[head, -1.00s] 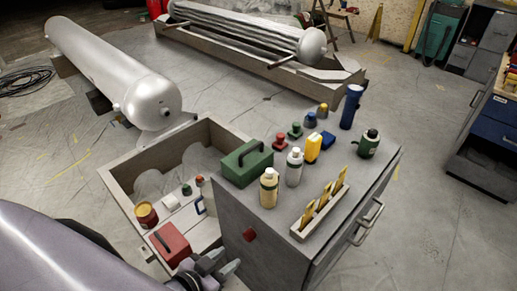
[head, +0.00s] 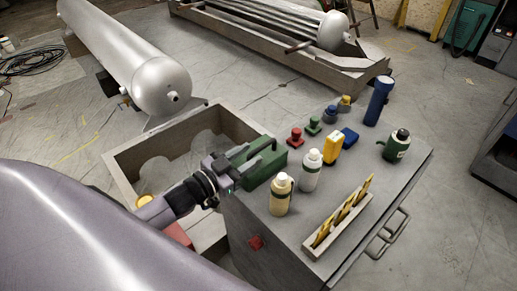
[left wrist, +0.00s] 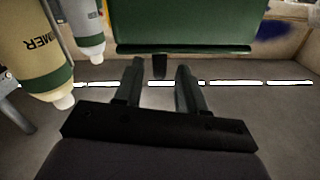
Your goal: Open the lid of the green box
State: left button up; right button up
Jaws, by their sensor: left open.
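The green box (head: 268,168) with a dark handle on top stands at the left edge of the grey cabinet top. Its lid looks shut. My left gripper (head: 240,160) is at the box's left end, hiding part of it and of the handle. In the left wrist view the green box (left wrist: 185,30) fills the top, and a short black piece, apparently its handle, shows between the tips of my open left gripper (left wrist: 160,85). The fingers look empty; whether they touch the box I cannot tell. My right gripper is not in view.
A cream bottle (head: 281,194) and a white bottle (head: 311,170) stand close to the box on the cabinet top (head: 375,185). An open-topped bin (head: 118,175) is left.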

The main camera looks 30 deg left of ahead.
aim_at(258, 148)
pick_arm(q)
jog(key=shift+x, duration=1.85)
grip_shut()
